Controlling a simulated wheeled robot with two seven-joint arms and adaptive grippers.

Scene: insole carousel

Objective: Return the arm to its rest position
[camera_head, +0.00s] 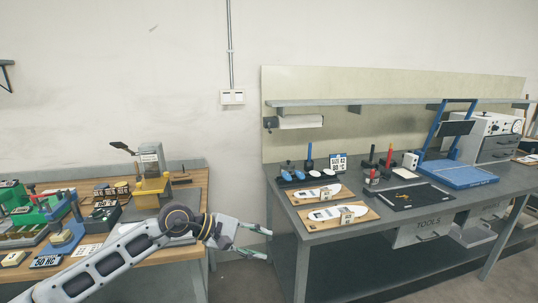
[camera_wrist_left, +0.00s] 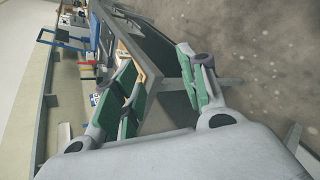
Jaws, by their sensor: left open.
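My left arm (camera_head: 110,258) reaches in from the lower left in the head view. My left gripper (camera_head: 268,244) hangs in the gap between the two benches, pointing right toward the grey bench's left end. Its green-padded fingers are apart and nothing is between them. In the left wrist view, the open fingers (camera_wrist_left: 165,90) show with the grey bench's edge and leg beyond them. I cannot tell whether a finger touches the bench. My right gripper is not in view.
The grey bench (camera_head: 330,238) holds insole boards (camera_head: 337,214), a black mat (camera_head: 412,206) and a blue frame (camera_head: 455,176). The wooden bench (camera_head: 190,193) on the left is crowded with a yellow machine (camera_head: 152,185) and green fixtures (camera_head: 35,212). Bare floor (camera_head: 240,280) lies between them.

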